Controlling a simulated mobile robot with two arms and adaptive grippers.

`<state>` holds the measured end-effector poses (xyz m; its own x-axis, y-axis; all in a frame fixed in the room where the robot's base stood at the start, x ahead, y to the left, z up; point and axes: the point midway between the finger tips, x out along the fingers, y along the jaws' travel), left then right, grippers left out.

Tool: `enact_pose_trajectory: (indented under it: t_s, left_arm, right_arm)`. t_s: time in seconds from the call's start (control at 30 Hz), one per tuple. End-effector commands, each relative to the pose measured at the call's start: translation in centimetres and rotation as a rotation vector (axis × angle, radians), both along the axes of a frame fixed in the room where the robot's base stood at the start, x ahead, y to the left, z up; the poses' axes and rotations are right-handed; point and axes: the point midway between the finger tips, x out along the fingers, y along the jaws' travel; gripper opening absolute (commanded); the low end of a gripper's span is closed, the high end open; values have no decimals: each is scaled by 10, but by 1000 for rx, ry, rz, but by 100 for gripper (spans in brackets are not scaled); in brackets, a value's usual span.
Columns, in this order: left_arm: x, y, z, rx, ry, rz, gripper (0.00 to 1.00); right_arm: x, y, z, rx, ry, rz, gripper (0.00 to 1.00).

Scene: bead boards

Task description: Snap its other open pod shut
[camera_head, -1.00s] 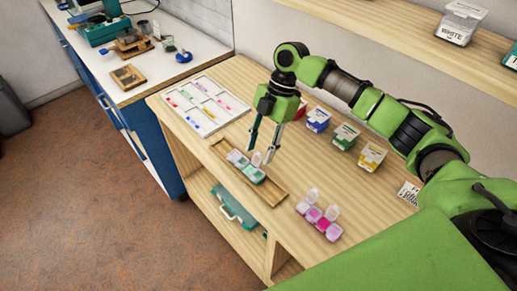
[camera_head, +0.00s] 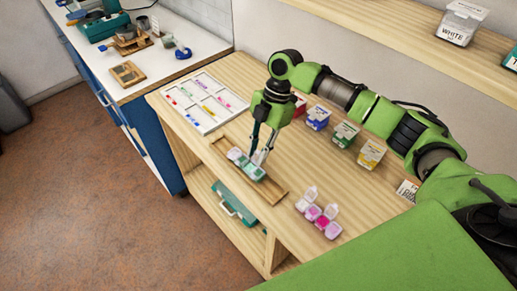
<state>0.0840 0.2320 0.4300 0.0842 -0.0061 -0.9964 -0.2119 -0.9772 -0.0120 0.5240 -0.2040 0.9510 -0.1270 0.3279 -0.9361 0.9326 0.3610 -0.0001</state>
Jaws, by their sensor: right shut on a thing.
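A strip of small pods with teal beads (camera_head: 241,164) lies in a narrow wooden tray (camera_head: 276,195) on the table. My right gripper (camera_head: 260,160) has its fingers down at the strip, shut on a clear pod lid, which the fingers mostly hide. I cannot tell how far that lid is tilted. Another pod strip with pink and magenta beads (camera_head: 322,222) stands on the table to the right of the tray, with clear lids standing up on some pods. My left gripper is not in view.
A white sectioned bead board (camera_head: 199,105) lies at the table's left end. Blue (camera_head: 317,120), green (camera_head: 343,136) and yellow (camera_head: 371,155) labelled boxes stand along the back. A teal case (camera_head: 233,203) sits on the shelf below. The table between tray and boxes is clear.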

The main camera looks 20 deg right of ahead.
Motion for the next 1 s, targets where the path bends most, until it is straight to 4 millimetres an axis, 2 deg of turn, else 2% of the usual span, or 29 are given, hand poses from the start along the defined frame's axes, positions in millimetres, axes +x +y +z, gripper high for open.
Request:
enact_pose_trajectory:
  t_s: [0.23,0.6,1.0]
  left_arm:
    - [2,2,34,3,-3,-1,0]
    - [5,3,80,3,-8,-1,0]
    - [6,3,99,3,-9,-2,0]
  right_arm:
    - [-3,7,10,-125,-47,5,0]
    - [-7,18,10,-381,-144,6,0]
    - [-9,23,4,-533,-201,2,0]
